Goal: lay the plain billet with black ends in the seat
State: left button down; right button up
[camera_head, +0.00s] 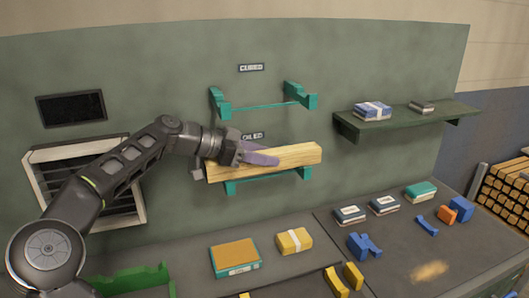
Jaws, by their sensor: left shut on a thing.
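A pale plain wooden billet (295,155) lies across the front of the lower teal wall bracket (231,187), tilted slightly up to the right. My left gripper (262,158), with purple fingers, is shut on the billet left of its middle. I cannot tell whether the billet rests in the bracket or is held just in front of it or above it. No black shows clearly on its ends. The upper teal bracket (262,106), under a "CURED" label (250,68), is empty. The lower label (253,136) is partly hidden by the arm. My right gripper is out of view.
A green shelf (390,126) on the right wall holds small boxes. The bench (300,265) below carries a yellow packet (294,241), an orange-topped box (235,256), and several blue and yellow blocks. A green holder (130,283) is at bottom left. Stacked timber (507,190) stands far right.

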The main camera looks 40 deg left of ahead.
pick_arm(q)
jog(key=shift+f+b, duration=0.2)
jog(key=shift+b, duration=0.1)
jog(key=c, duration=0.8)
grip_release()
jog(key=shift+r, duration=0.1)
jog(key=shift+r+p, duration=0.2)
jog(key=shift+p, duration=0.15)
jog(key=shift+s+a, duration=0.2)
jog(key=b+v, duration=0.1)
jog(key=v, duration=1)
jog(key=shift+s+r+b, duration=0.15)
jog(key=shift+s+b, duration=0.05)
jog(key=shift+b, duration=0.15)
